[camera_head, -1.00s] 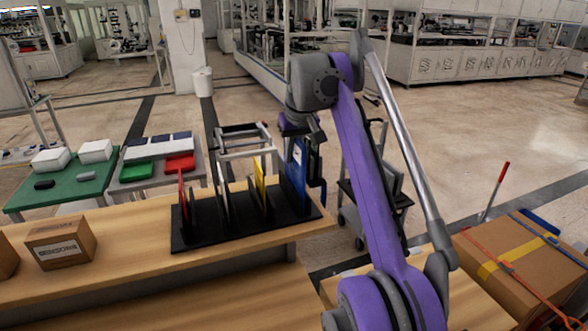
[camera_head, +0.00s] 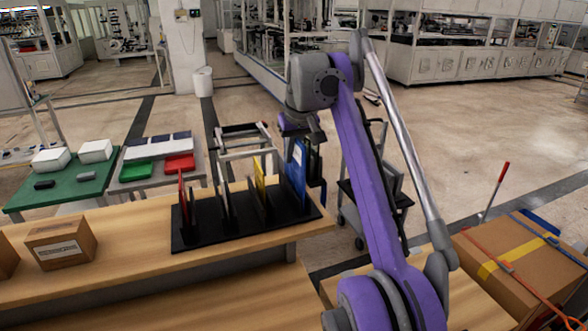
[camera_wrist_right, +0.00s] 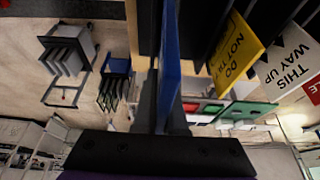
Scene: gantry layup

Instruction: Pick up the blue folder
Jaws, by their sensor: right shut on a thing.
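The blue folder (camera_head: 296,178) stands upright at the right end of a black rack (camera_head: 190,238) on the wooden table. My right gripper (camera_head: 308,150) is at its upper part, partly hidden behind the folder and wrist. In the right wrist view the blue folder (camera_wrist_right: 171,55) lies between the two dark fingers (camera_wrist_right: 161,110), which are shut on it. In the head view its lower edge still appears down at the rack. My left gripper is in neither view.
A yellow folder (camera_head: 259,182), a white one (camera_head: 224,190) and a red one (camera_head: 182,195) stand in the rack to the left. A cardboard box (camera_head: 61,243) sits further left on the table. A cart (camera_head: 352,205) stands behind the right end.

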